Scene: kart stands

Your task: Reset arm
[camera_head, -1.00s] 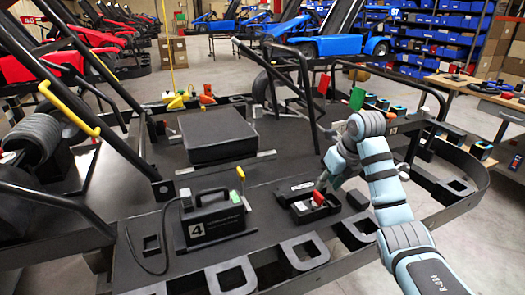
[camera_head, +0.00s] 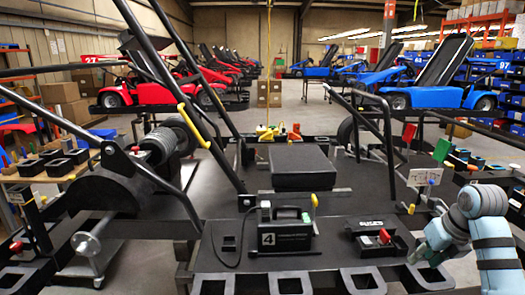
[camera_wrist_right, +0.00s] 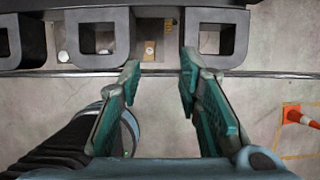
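My right arm, pale blue-grey with dark bands, comes in at the right of the head view. Its gripper (camera_head: 428,254) is low beside the right front rim of the kart stand (camera_head: 345,262), and its fingers are hard to make out there. In the right wrist view the gripper (camera_wrist_right: 160,75) has two green-padded fingers spread apart with nothing between them. They point at the stand's black square sockets (camera_wrist_right: 101,38), above the grey floor. My left gripper is not in view.
A black case marked 4 (camera_head: 284,236) and a small black box with a red part (camera_head: 381,238) sit on the stand. A raised black block (camera_head: 303,167) is behind them. Black tubular bars rise around the stand. An orange cone (camera_wrist_right: 300,117) stands on the floor.

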